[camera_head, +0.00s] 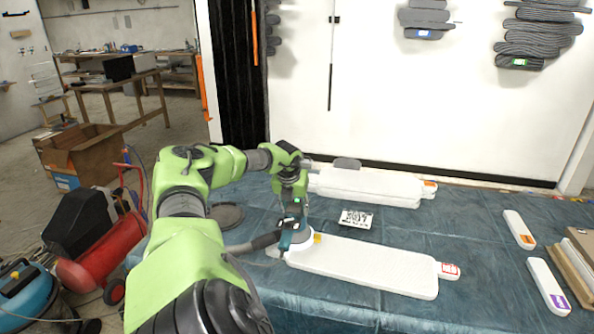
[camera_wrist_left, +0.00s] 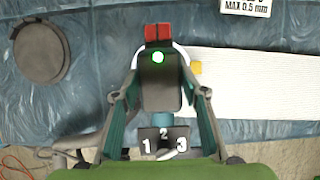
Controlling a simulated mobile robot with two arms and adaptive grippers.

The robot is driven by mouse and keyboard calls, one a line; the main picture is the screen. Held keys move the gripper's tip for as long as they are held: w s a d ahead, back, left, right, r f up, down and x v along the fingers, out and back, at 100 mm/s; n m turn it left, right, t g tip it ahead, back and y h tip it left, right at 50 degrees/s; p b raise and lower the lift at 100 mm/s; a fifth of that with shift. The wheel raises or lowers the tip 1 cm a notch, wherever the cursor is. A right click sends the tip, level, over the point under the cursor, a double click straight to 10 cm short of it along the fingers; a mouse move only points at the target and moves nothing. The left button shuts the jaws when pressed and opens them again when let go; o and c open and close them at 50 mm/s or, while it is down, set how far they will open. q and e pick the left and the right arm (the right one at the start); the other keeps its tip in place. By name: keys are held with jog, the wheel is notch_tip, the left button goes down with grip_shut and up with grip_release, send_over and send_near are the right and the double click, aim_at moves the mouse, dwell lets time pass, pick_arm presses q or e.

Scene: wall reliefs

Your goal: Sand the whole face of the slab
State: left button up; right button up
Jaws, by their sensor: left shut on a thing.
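The white slab (camera_head: 365,266) lies flat on the blue-covered table, with a yellow mark near its left end and a red-and-white label at its right end. It also shows in the left wrist view (camera_wrist_left: 255,82). My left gripper (camera_head: 293,205) is shut on a sander (camera_head: 295,240), whose dark body with a lit green light shows between the fingers in the left wrist view (camera_wrist_left: 160,85). The sander is at the slab's left end and overlaps it in view. Whether its pad touches the face is hidden. My right gripper is not in view.
A grey hose (camera_head: 254,244) runs left from the sander. A dark round disc (camera_head: 227,216) lies to the left. A small sign (camera_head: 356,219) and stacked white slabs (camera_head: 370,187) are behind. Two labelled white pieces (camera_head: 519,230) (camera_head: 548,286) lie at the right.

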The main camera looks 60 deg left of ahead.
pick_arm(q)
jog(key=shift+a+r, duration=0.2)
jog(key=shift+r, duration=0.2)
jog(key=shift+a+r+p, duration=0.15)
jog(key=shift+r+p, duration=0.6)
jog(key=shift+r, duration=0.05)
jog(key=shift+r+p, duration=1.35)
jog(key=shift+r, duration=0.75)
jog(key=shift+w, duration=0.1)
